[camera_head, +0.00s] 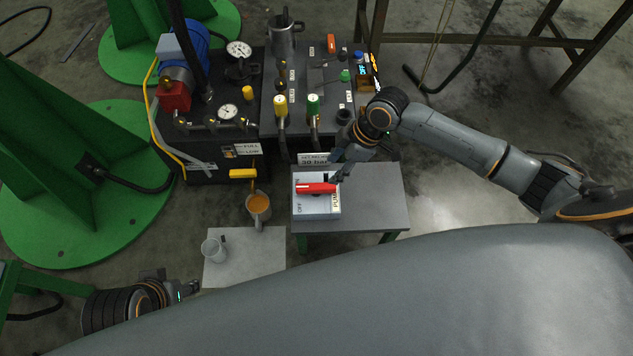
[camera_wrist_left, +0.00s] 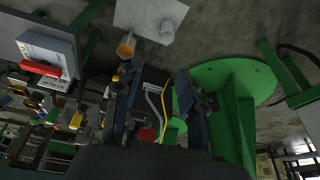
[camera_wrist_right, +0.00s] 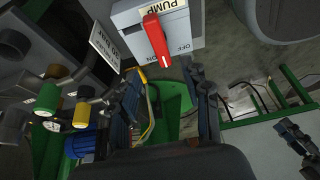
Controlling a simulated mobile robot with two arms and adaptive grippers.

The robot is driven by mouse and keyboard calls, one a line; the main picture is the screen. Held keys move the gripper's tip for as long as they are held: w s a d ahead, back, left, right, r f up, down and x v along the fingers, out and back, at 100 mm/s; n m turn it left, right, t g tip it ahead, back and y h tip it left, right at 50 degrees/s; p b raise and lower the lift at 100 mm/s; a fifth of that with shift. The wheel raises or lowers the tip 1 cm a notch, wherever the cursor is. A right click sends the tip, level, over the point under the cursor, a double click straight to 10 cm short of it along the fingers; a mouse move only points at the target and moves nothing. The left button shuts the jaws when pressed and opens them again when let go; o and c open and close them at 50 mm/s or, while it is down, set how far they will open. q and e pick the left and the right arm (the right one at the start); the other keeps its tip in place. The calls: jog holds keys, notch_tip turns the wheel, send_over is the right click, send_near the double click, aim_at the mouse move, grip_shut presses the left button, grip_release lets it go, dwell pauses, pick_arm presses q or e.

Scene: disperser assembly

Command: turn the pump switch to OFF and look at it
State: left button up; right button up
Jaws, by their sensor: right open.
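The pump switch is a light grey box (camera_head: 325,208) with a red handle (camera_head: 316,188), on a small grey table. OFF is printed at its lower left and PUMP along its right side. The handle lies crosswise, beside the OFF lettering rather than over it. In the right wrist view the red handle (camera_wrist_right: 156,40) is beyond my fingertips, with OFF to its right. My right gripper (camera_head: 340,172) is open and empty, close to the handle's right end; contact is unclear. My left gripper (camera_head: 188,289) is low at left, away from the switch; its fingers are apart and empty in the left wrist view (camera_wrist_left: 155,85).
The dark pump unit (camera_head: 222,168) with gauges and valves stands behind the small table (camera_head: 385,195). A mug of orange liquid (camera_head: 259,208) and a clear cup (camera_head: 213,250) are left of the switch, the cup on a pale sheet (camera_head: 255,268). Green supports (camera_head: 60,180) stand at left.

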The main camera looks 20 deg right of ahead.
jog(key=b, duration=0.2)
send_over(317, 186)
jog(key=d, duration=0.2)
jog(key=f, duration=0.5)
jog(key=shift+s+d+f, duration=0.15)
jog(key=shift+s, duration=0.25)
jog(key=b+x, duration=0.1)
jog(key=x, duration=0.3)
jog(key=shift+w+f, duration=0.1)
jog(key=shift+f, duration=0.2)
pick_arm(q)
jog(key=w+d+r+t+h, duration=0.1)
jog(key=w+d+r+t, duration=0.1)
jog(key=w, duration=0.5)
jog(key=w+d+r+t+h, duration=0.1)
jog(key=w+d+r+t, duration=0.1)
jog(key=w+r+t, duration=0.3)
jog(key=shift+w+d+t, duration=0.4)
jog(key=shift+w+t, duration=0.45)
jog(key=shift+t, duration=0.05)
pick_arm(e)
jog(key=shift+a+f, duration=0.2)
jog(key=shift+a, duration=0.05)
pick_arm(q)
jog(key=shift+r, duration=0.1)
pick_arm(e)
grip_shut()
